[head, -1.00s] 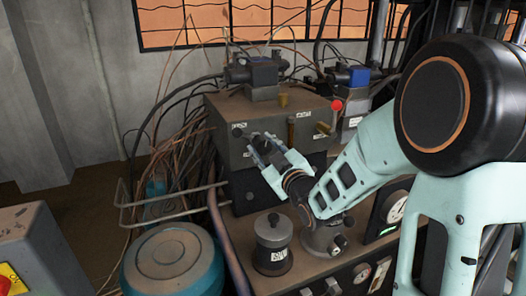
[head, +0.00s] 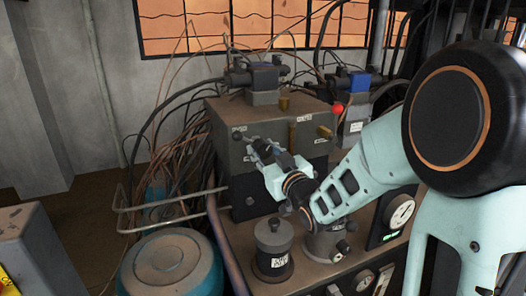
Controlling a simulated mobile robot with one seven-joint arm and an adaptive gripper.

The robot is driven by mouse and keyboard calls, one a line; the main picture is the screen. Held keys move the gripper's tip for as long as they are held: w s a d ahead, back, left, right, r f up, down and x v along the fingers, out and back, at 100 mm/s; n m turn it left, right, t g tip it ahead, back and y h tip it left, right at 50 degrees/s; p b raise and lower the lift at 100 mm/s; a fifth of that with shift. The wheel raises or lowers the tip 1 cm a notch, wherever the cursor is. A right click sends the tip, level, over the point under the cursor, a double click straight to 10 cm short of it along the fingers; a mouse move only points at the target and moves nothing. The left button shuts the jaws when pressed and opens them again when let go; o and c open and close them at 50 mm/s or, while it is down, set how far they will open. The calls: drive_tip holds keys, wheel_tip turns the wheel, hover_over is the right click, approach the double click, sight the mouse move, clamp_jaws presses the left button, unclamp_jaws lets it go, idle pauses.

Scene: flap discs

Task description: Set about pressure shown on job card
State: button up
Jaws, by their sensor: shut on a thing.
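A grey-brown valve block (head: 222,118) stands on the bench, with small labels on its front. My gripper (head: 260,150) is at the left part of this front face. It is shut on what looks like a small dark knob there, mostly hidden by the fingers. A round white gauge (head: 402,212) stands to the right, beside my forearm; its reading is too small to tell. A small green display (head: 390,237) is below it. I cannot make out a job card.
A dark lidded cylinder (head: 272,248) and a metal fitting (head: 328,242) stand on the bench in front of the block. A red ball knob (head: 337,108) is at the block's right. Cables and a bent rail (head: 165,208) crowd the left, above a blue-rimmed drum (head: 172,262).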

sight(265, 153)
drive_tip(key=o, duration=1.2)
drive_tip(key=shift+c, duration=0.2)
drive_tip(key=v, duration=0.7)
drive_tip(key=shift+s+d, duration=0.1)
drive_tip(key=shift+s, duration=0.15)
